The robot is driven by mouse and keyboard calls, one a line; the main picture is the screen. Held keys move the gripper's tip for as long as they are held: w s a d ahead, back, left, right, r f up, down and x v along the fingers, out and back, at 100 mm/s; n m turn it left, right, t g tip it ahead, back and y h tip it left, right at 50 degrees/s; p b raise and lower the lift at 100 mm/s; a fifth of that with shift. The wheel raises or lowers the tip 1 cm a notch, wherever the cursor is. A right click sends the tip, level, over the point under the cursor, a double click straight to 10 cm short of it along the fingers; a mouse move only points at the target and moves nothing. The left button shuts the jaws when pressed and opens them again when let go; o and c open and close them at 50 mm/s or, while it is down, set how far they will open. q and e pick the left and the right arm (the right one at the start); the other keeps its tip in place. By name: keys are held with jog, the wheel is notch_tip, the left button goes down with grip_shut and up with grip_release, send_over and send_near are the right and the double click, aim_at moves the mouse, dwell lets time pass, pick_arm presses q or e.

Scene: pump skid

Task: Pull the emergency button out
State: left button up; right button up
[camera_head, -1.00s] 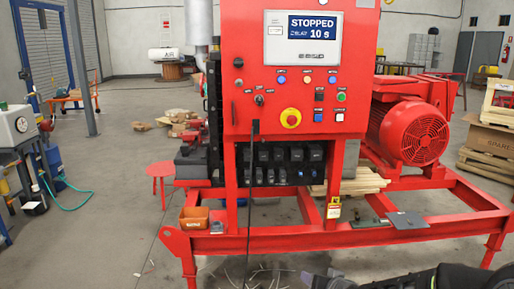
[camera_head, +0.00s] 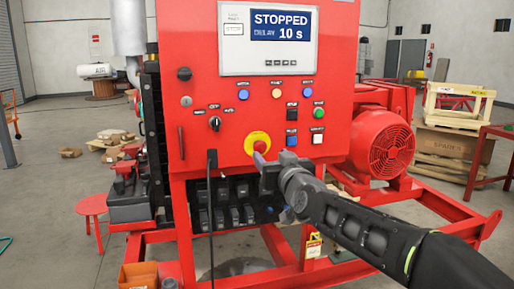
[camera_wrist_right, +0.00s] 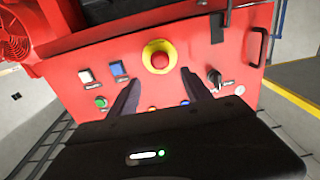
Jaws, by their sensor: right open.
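The emergency button is a red mushroom knob on a yellow round base (camera_head: 257,143), on the front of the red control panel (camera_head: 240,110). My right gripper (camera_head: 268,165) is just below and in front of it, partly overlapping its lower edge. In the right wrist view the button (camera_wrist_right: 159,60) is near the top middle. The two dark fingers of my right gripper (camera_wrist_right: 160,85) are spread apart, with the button between and beyond their tips. I see no contact with the button. My left gripper is not in view.
The panel display (camera_head: 281,39) reads STOPPED, DELAY 10 s. Small coloured buttons and a rotary switch (camera_head: 215,123) surround the emergency button. A black cable (camera_head: 211,200) hangs at the left. A red motor (camera_head: 383,143) stands at the right. An orange bin (camera_head: 139,275) is low left.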

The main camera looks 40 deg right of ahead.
aim_at(261, 147)
jog(key=shift+p+x, duration=0.45)
jog(key=shift+x, duration=3.6)
jog(key=shift+f, duration=0.15)
grip_shut()
